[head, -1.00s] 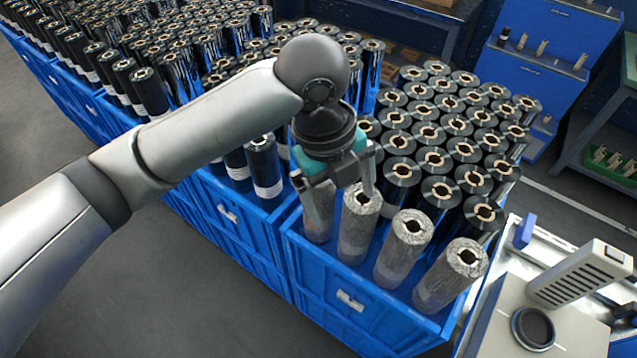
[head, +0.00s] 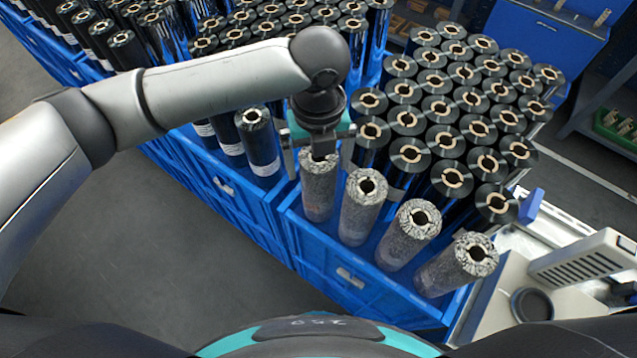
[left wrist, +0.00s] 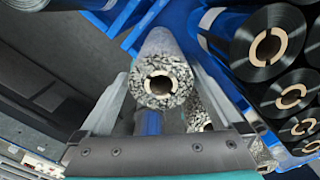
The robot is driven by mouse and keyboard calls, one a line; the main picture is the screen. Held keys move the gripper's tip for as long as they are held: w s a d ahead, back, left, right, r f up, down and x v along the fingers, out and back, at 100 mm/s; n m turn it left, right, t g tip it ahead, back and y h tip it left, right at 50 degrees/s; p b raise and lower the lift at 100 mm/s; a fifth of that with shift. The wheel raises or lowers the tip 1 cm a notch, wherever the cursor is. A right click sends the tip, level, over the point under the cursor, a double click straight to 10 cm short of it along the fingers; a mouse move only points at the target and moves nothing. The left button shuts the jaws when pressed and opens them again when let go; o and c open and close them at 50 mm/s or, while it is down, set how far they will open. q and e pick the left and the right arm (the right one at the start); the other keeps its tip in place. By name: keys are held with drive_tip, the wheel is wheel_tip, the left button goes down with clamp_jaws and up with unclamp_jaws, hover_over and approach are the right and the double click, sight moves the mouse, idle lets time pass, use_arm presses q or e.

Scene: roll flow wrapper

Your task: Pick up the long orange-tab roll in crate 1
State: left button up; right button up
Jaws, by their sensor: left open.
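My left gripper (head: 318,165) is open, pointing down at the top of the leftmost silver-grey roll (head: 319,192) in the front row of the blue crate (head: 345,275). In the left wrist view, this roll's crinkled end (left wrist: 160,82) with a pale tan core lies between the two spread fingers. I cannot tell whether they touch it. More silver-grey rolls (head: 362,208) stand to its right. Black rolls with tan core pieces (head: 410,155) fill the crate behind. I cannot make out which tab is orange or read a crate number. My right gripper is not in view.
Another blue crate (head: 222,182) with black rolls stands close on the left. A pale machine with a grey box-shaped part (head: 585,258) is at the right. Blue bins (head: 550,40) stand at the back. Grey floor (head: 190,270) is open at front left.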

use_arm(q)
drive_tip(key=shift+w+f, duration=0.2)
drive_tip(key=shift+f, duration=1.15)
drive_tip(key=shift+w+f, duration=0.15)
drive_tip(key=shift+f, duration=1.15)
drive_tip(key=c, duration=1.6)
drive_tip(key=shift+r, duration=0.1)
